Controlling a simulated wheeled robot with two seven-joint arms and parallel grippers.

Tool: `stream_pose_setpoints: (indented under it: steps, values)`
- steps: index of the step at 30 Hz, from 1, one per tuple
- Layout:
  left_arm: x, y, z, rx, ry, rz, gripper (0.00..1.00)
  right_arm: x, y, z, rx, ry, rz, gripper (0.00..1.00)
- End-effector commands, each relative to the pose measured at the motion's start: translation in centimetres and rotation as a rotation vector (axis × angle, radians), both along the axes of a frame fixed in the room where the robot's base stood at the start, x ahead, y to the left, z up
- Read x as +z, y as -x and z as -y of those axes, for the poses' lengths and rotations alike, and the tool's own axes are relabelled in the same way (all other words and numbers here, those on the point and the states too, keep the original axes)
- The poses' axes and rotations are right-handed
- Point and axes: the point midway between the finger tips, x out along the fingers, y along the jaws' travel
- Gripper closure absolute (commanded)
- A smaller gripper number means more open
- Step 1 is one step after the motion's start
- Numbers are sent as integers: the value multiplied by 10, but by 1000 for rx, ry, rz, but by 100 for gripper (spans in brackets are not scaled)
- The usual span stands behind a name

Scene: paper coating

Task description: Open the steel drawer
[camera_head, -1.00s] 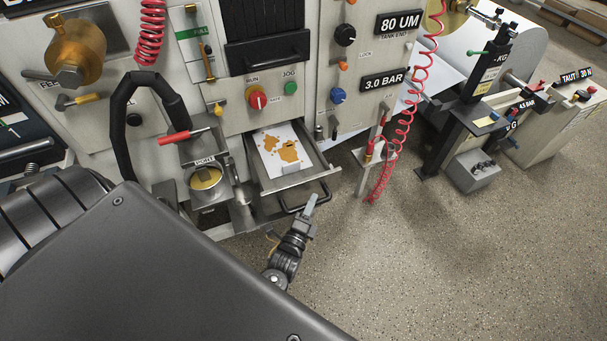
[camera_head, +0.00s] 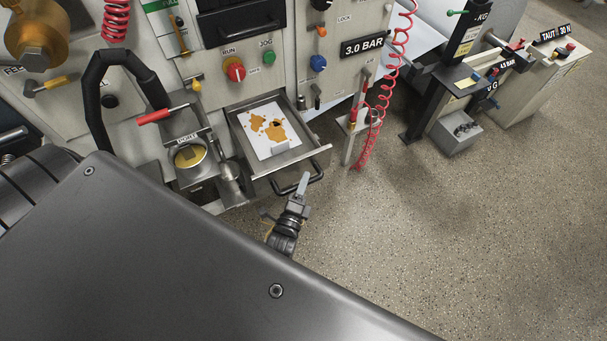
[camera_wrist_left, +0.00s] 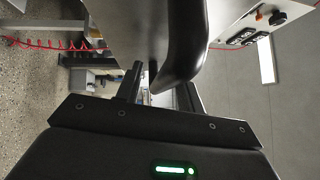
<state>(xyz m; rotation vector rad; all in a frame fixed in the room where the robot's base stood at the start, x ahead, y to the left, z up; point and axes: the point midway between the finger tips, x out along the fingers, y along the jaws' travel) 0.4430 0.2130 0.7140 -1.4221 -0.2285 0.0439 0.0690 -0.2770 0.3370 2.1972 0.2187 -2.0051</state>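The steel drawer (camera_head: 318,157) is pulled out from the machine's front, below the red and green knobs. A white sheet with orange-brown stains (camera_head: 257,143) lies in it. The drawer has a dark bar handle (camera_head: 316,178) on its front. My left gripper (camera_head: 303,184) is at this handle, just in front of the drawer. In the left wrist view the two fingers (camera_wrist_left: 159,92) stand apart. The dark curved handle (camera_wrist_left: 184,50) reaches down to the gap between them; I cannot tell whether they touch it. My right gripper is not in view.
A cup-like port (camera_head: 190,158) and a red-handled tool (camera_head: 155,116) sit left of the drawer. A red coiled hose (camera_head: 378,125) hangs by a small stand to its right. The speckled floor (camera_head: 440,250) is clear in front and to the right.

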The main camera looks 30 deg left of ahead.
Motion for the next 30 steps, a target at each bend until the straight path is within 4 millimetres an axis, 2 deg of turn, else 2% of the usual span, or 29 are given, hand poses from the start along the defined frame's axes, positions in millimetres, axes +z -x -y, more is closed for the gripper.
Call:
stream_pose_setpoints:
  steps: [6, 10, 21, 25, 30]
  values:
    - [0, 0, -1, 1, 0, 1, 62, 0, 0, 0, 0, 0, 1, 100]
    - [-2, 9, 1, 0, -1, 0, 62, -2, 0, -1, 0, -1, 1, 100]
    - [-12, 78, 13, -1, 0, -2, 62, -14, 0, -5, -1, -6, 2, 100]
    - [-14, 95, 16, 0, -1, -1, 62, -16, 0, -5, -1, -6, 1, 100]
    - [-14, 105, 18, 0, 0, 0, 62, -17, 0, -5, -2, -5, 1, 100]
